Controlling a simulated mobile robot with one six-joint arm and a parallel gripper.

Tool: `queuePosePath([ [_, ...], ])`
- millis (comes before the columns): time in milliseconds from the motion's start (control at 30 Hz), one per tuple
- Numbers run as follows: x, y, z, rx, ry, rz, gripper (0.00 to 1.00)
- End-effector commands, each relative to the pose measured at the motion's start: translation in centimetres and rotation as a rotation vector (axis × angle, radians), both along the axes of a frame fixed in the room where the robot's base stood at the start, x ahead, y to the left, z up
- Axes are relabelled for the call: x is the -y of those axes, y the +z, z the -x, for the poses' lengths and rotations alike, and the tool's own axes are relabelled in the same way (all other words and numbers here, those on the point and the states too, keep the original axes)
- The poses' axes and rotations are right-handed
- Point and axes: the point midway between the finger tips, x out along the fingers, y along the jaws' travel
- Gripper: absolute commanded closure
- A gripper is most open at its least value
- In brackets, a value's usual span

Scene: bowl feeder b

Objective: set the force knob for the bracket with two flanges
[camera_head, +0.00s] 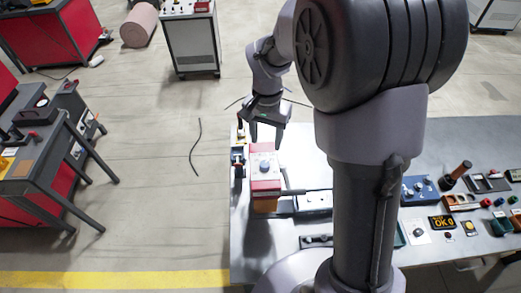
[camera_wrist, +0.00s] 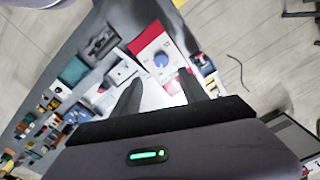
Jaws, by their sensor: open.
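A red box with a white top face carries a round blue knob (camera_head: 264,164), which I take to be the force knob. In the wrist view the blue knob (camera_wrist: 161,59) sits on the white panel, with small marks around it too small to read. My gripper (camera_head: 265,131) is above the table's left end, beyond the red box. In the wrist view my gripper (camera_wrist: 160,76) is open and empty, its two fingers pointing toward the knob and apart from it. No bracket with two flanges can be made out.
The grey table (camera_head: 455,140) holds several small devices on the right, among them a blue box with a knob (camera_head: 418,189) and a black display with yellow text (camera_head: 442,222). A small dark device (camera_head: 238,160) stands left of the red box. Open floor lies left of the table.

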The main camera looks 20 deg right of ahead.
Motion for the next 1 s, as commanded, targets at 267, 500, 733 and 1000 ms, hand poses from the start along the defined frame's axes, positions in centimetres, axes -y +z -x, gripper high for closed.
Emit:
queuePosePath([
  [267,0.0,-8.0,0.1,-0.003,0.0,-0.001,0.49],
  [500,0.0,-10.9,0.0,0.001,0.001,-0.001,0.49],
  [733,0.0,-11.3,0.0,0.001,0.001,0.0,0.49],
  [1000,0.0,-11.2,0.0,0.001,0.001,0.0,0.84],
])
